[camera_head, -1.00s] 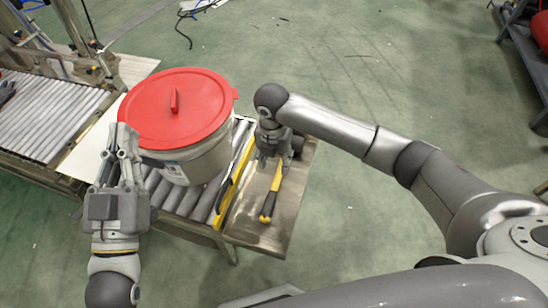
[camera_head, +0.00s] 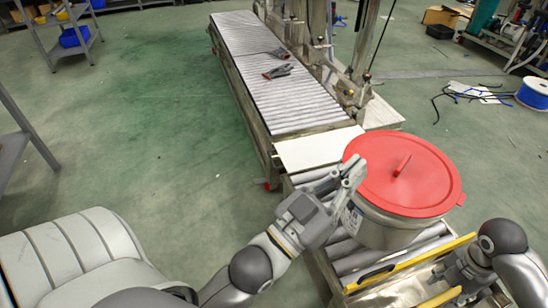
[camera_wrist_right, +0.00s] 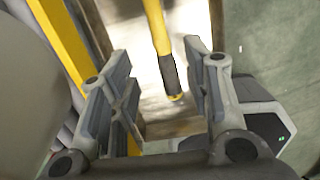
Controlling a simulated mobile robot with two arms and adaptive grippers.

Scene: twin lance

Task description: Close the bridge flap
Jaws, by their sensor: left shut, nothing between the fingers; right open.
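The bridge flap appears to be the pale flat plate (camera_head: 318,149) between the long roller conveyor and the short roller table in the head view. It looks level, but its far joint is too small to judge. A white bucket (camera_head: 378,228) with a red lid (camera_head: 405,178) stands on the short table beside the plate. My left gripper (camera_head: 352,176) is shut and empty at the bucket's left side, by the lid's rim; I cannot tell if it touches. My right gripper (camera_head: 455,277) is low at the bucket's near right. In the right wrist view it (camera_wrist_right: 163,92) is open.
A yellow-handled tool (camera_wrist_right: 158,35) with a dark grip shows between the right fingers. A yellow rail (camera_head: 410,263) edges the short table's rollers. Dark tools (camera_head: 277,72) lie on the long conveyor (camera_head: 255,45). The green floor at left (camera_head: 180,130) is clear.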

